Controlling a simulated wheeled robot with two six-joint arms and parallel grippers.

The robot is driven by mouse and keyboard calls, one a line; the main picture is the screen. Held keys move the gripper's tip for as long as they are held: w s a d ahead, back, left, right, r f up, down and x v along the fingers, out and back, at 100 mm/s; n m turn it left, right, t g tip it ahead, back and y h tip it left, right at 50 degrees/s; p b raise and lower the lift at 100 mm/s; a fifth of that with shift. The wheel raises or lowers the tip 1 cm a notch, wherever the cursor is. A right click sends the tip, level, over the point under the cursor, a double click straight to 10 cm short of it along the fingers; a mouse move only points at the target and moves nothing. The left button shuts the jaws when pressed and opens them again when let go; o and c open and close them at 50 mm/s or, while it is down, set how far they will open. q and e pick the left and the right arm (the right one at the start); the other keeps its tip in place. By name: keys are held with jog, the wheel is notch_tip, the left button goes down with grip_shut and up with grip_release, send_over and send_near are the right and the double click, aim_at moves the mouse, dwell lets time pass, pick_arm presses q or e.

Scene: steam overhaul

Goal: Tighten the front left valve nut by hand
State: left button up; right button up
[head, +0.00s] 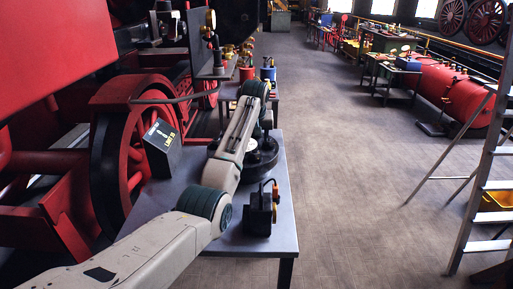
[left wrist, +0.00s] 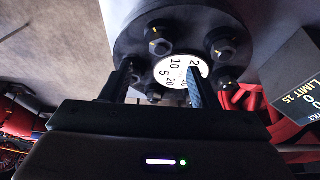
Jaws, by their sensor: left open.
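The valve is a round dark flange (head: 265,155) on the grey work table, partly hidden behind my left arm in the head view. In the left wrist view the black flange (left wrist: 135,50) carries several hex nuts around a white numbered dial (left wrist: 183,69). One nut (left wrist: 160,47) shows just beyond my fingertips; another (left wrist: 155,93) shows between the fingers. I cannot tell which one is the front left nut. My left gripper (left wrist: 158,74) is open, its fingers spread over the flange, with nothing visibly held. Contact with a nut cannot be made out. My right gripper is not in view.
A dark box marked LIMIT 15 (head: 162,137) stands at the table's left, by the red wheel (head: 118,150). A small black device (head: 260,213) stands near the front of the table (head: 230,238). A stepladder (head: 487,180) stands at right; the floor between is clear.

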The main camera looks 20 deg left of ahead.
aim_at(255, 151)
pick_arm(q)
jog(key=p+x, duration=0.1)
jog(key=x, duration=0.4)
jog(key=shift+a, duration=0.1)
jog(key=x, duration=0.3)
jog(key=shift+w+f, duration=0.1)
jog(key=shift+f, duration=0.2)
jog(key=shift+c, duration=0.8)
jog(key=c, duration=0.8)
jog(key=shift+a+m+p, duration=0.1)
jog(key=shift+m+p, duration=0.5)
jog(key=shift+p, duration=0.05)
jog(key=shift+a+m+h+p, duration=0.1)
jog(key=shift+m+h+p, duration=0.25)
jog(key=shift+m+h, duration=0.25)
jog(key=shift+m, duration=0.8)
jog(key=shift+a+m+h, duration=0.1)
jog(key=shift+m+h, duration=0.5)
jog(key=shift+m, duration=0.4)
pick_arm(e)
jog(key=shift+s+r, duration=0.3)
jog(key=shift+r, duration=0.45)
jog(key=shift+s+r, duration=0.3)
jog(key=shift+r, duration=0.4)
